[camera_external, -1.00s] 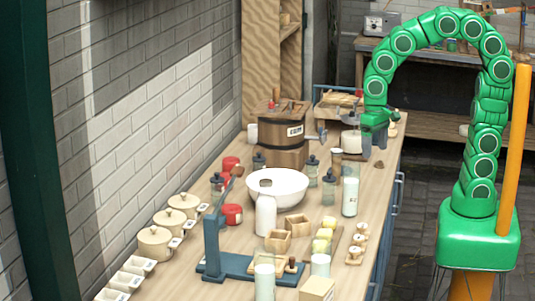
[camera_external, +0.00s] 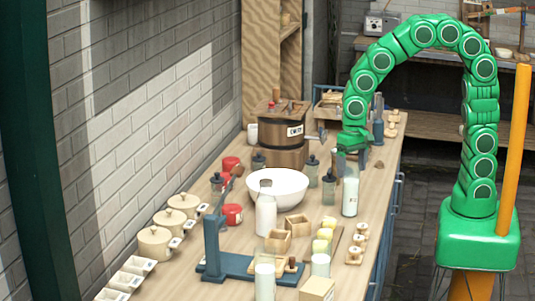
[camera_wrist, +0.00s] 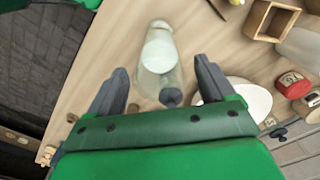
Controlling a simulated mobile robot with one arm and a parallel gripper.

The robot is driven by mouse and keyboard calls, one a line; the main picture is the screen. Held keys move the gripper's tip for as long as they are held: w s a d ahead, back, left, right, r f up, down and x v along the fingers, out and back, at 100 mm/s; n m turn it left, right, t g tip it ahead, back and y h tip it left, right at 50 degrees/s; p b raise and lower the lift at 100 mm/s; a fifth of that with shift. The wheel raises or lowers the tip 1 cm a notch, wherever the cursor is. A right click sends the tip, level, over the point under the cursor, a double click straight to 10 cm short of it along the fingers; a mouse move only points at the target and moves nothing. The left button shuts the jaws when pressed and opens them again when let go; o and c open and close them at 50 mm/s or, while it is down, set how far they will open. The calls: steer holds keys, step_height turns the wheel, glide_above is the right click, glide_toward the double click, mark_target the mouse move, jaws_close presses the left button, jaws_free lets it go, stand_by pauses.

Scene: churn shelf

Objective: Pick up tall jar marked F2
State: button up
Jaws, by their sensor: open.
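A tall clear jar with pale contents (camera_external: 350,196) stands upright near the right edge of the bench. It carries a small dark mark that I cannot read for certain. My gripper (camera_external: 350,160) is just above it, pointing down, and hides part of its top. In the wrist view, a clear jar with a pale round area (camera_wrist: 159,50) appears between and beyond the two dark fingers of my gripper (camera_wrist: 161,70). The fingers are apart and hold nothing. I cannot tell whether they touch the glass.
Dark-lidded jars (camera_external: 329,179) and a white bowl (camera_external: 291,190) stand left of the tall jar. Small wooden stands (camera_external: 355,255) are in front of it. A wooden churn (camera_external: 283,140) is behind, and a blue-grey device (camera_external: 378,120) stands behind my gripper.

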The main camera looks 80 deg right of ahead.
mark_target(352, 178)
step_height(352, 178, down, 4)
steer(key=shift+s+a+f, duration=0.1)
steer(key=shift+c, duration=0.2)
jaws_close()
stand_by(0.3)
